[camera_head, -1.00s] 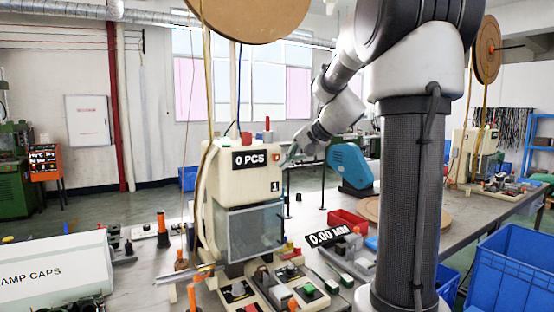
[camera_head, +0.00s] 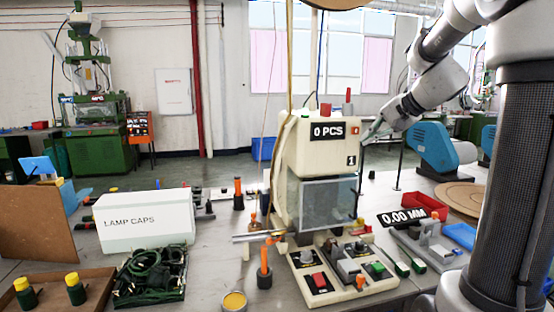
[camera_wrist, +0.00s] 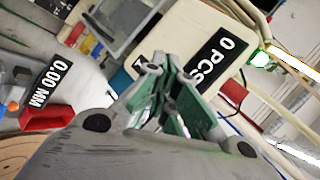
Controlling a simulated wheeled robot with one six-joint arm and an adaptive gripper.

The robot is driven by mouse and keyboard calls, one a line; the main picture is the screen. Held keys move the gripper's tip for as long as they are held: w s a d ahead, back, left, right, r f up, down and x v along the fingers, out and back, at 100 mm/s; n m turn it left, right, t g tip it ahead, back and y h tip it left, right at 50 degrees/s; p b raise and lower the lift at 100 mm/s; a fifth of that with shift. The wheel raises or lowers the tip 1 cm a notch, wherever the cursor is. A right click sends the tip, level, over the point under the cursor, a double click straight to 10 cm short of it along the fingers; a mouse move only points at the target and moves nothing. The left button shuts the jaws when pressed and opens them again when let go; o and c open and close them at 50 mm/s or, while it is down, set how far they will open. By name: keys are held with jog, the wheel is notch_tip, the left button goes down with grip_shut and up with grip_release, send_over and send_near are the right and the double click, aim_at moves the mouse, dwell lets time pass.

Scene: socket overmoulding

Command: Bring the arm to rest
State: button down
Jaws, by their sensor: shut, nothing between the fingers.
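My gripper (camera_head: 372,131) is at the end of my raised arm, in front of the right upper side of the cream machine (camera_head: 312,150) in the head view. In the wrist view my gripper (camera_wrist: 170,72) has its green-padded fingers brought together with nothing held. The machine's "0 PCS" sign (camera_wrist: 222,62) shows just beyond the fingers. I cannot tell whether the fingertips touch the machine. My dark column stands at the right of the head view.
A bench (camera_head: 212,262) carries a white "LAMP CAPS" box (camera_head: 145,218), a crate of green cables (camera_head: 150,275), a red tray (camera_head: 425,200) and a "0.00 MM" gauge (camera_head: 402,217). A blue machine (camera_head: 437,150) stands right of my gripper. A green press (camera_head: 95,110) stands far left.

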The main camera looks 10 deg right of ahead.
jog(key=s+f+n+g+h, duration=0.1)
jog(key=s+f+n+g, duration=0.15)
jog(key=s+f, duration=0.4)
jog(key=s+a+f+n+g+h, duration=0.1)
jog(key=s+a+n, duration=0.2)
jog(key=s, duration=0.8)
jog(key=s+a+f+n+g+h, duration=0.1)
jog(key=s+n, duration=0.4)
jog(key=s, duration=0.6)
jog(key=shift+a+f+h, duration=0.6)
jog(key=shift+a+f, duration=0.2)
jog(key=shift+a, duration=0.4)
jog(key=c, duration=2.2)
grip_release()
